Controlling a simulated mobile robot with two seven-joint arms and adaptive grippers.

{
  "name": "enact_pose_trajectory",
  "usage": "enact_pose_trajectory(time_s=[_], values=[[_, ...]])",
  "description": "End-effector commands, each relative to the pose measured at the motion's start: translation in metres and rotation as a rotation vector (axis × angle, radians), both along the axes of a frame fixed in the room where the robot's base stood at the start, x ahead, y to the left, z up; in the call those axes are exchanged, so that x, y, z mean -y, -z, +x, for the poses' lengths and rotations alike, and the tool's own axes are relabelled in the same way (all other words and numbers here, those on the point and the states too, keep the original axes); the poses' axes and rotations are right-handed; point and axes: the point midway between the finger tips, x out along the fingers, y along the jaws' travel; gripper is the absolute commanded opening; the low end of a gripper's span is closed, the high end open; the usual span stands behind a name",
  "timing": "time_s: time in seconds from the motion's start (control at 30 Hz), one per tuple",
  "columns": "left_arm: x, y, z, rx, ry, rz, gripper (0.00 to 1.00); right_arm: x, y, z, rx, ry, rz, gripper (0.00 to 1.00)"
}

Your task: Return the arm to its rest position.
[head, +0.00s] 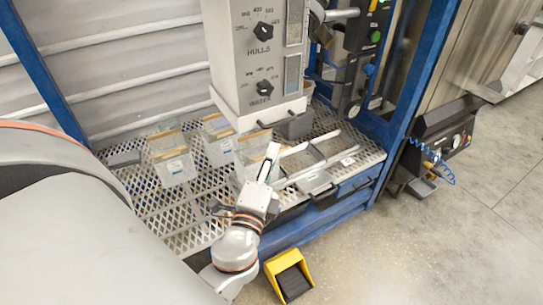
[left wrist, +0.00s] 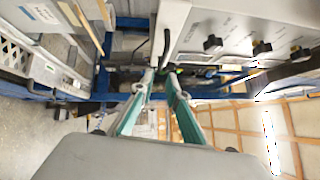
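My left gripper (head: 268,166) is over the front part of the mesh shelf, below the grey hopper (head: 250,60) with its dials marked HULLS and WATER. In the left wrist view, the two teal-padded fingers (left wrist: 161,76) stand a little apart with a narrow gap between them. I see nothing held in that gap. The hopper's face with its black knobs also shows in the left wrist view (left wrist: 235,30), to the right of the fingers. My right gripper is not in view.
Clear bins (head: 171,163) stand on the mesh shelf (head: 150,203), left of my gripper. A grey tray (head: 315,183) lies near its front edge. A blue post (head: 413,70) borders the right side. A yellow pedal (head: 276,265) sits on the floor.

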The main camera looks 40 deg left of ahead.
Motion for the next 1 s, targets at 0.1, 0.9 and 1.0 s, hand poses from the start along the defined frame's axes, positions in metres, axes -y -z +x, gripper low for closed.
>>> enact_pose_trajectory(time_s=[0.1,0.9,1.0], values=[[0.000,0.000,0.000,0.000,0.000,0.000,0.15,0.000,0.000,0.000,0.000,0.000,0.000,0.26],[0.079,0.161,-0.054,-0.240,0.224,-0.941,0.15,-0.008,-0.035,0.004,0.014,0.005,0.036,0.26],[0.095,0.196,-0.082,-0.317,0.207,-1.151,0.15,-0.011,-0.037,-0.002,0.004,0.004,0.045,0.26]])
